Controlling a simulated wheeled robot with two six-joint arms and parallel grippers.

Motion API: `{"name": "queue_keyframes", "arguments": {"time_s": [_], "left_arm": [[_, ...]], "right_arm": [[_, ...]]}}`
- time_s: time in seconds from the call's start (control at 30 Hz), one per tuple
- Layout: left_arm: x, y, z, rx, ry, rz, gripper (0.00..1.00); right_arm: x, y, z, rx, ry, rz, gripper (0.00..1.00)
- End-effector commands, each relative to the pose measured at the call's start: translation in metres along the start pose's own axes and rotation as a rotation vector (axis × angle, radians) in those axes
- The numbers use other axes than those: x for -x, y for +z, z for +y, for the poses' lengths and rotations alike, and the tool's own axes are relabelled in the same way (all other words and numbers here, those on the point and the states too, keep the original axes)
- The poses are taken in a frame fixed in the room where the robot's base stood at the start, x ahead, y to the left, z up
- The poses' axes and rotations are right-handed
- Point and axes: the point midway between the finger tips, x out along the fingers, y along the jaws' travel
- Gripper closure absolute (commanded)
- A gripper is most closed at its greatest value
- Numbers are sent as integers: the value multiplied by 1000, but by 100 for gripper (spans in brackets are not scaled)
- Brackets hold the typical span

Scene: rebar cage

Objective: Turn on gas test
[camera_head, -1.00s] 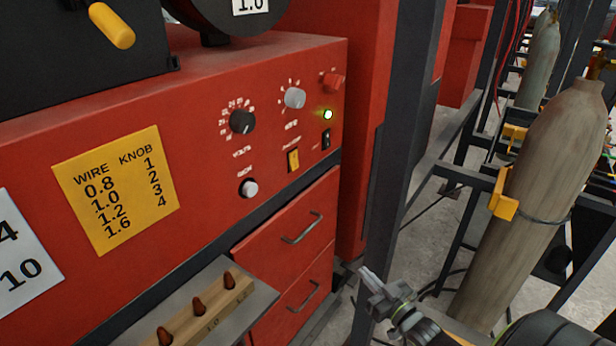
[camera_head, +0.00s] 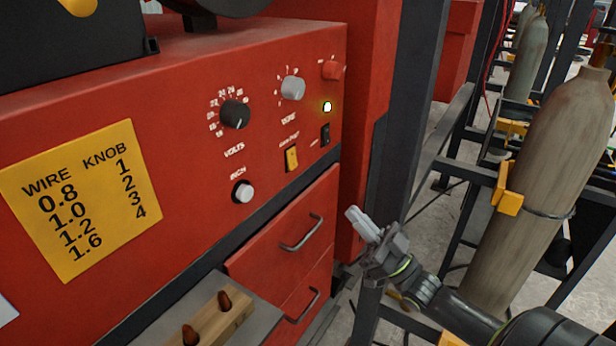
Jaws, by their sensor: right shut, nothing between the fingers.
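The red welding machine panel (camera_head: 190,150) fills the left and middle. A yellow rocker switch (camera_head: 292,159) sits low on the panel under a small label that seems to read gas test. Its setting is too small to tell. My right gripper (camera_head: 357,219) is shut and empty. It is to the right of and below the yellow switch, beside the upper drawer, apart from the panel. My left gripper is not in view.
A drawer handle (camera_head: 301,233) juts out below. A dark post (camera_head: 408,110) and gas cylinder (camera_head: 545,180) stand right.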

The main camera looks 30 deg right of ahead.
Motion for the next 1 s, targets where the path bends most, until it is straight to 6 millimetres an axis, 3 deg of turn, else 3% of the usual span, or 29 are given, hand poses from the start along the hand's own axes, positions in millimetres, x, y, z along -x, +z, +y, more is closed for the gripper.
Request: {"name": "queue_keyframes", "arguments": {"time_s": [0.17, 0.53, 0.7, 1.0], "left_arm": [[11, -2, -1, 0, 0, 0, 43], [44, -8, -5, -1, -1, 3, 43], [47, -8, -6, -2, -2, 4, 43], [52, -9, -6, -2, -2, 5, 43]], "right_arm": [[-23, -3, 0, 1, 0, 4, 100], [-104, -4, 0, 0, 2, 4, 100], [-116, 15, 0, -1, 3, 0, 100], [-127, 28, 0, 1, 1, -1, 100]]}}
